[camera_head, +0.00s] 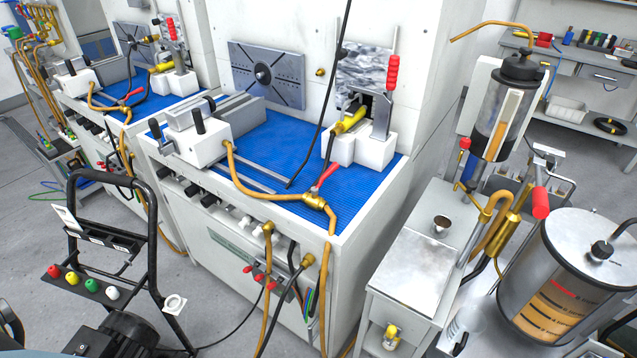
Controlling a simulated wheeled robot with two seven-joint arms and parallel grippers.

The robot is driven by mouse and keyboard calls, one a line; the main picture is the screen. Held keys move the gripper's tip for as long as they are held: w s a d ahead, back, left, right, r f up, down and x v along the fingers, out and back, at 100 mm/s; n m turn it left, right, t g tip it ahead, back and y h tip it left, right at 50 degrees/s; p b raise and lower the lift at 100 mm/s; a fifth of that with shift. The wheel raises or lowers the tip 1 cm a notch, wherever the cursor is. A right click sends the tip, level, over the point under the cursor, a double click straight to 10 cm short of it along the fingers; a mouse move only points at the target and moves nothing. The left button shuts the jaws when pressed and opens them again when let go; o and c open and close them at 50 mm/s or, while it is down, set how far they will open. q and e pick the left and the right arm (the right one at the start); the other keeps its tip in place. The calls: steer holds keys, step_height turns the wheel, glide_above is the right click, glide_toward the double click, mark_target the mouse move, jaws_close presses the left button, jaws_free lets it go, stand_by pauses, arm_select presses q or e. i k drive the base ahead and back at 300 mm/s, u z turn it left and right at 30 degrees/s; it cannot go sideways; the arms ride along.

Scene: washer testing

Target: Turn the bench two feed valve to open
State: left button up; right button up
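A brass feed valve (316,202) with a red lever (326,177) sits at the front edge of the nearer bench's blue mat (275,150). Its lever slants up and to the right, and brass-coloured hoses join it from the left and below. A similar red lever (133,94) is on the farther bench (100,100) at the left. I cannot read which bench is number two, or tell whether either valve is open. Neither of my grippers is in view.
A black-framed cart (152,215) with coloured knobs stands at the lower left. A metal side table (425,250) and a steel drum (575,270) stand at the right. Hoses hang down the nearer bench's front. Grey floor shows between cart and bench.

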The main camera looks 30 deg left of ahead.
mark_target(334, 166)
steer(key=z, duration=0.25)
steer(key=i, duration=0.85)
steer(key=u, duration=0.65)
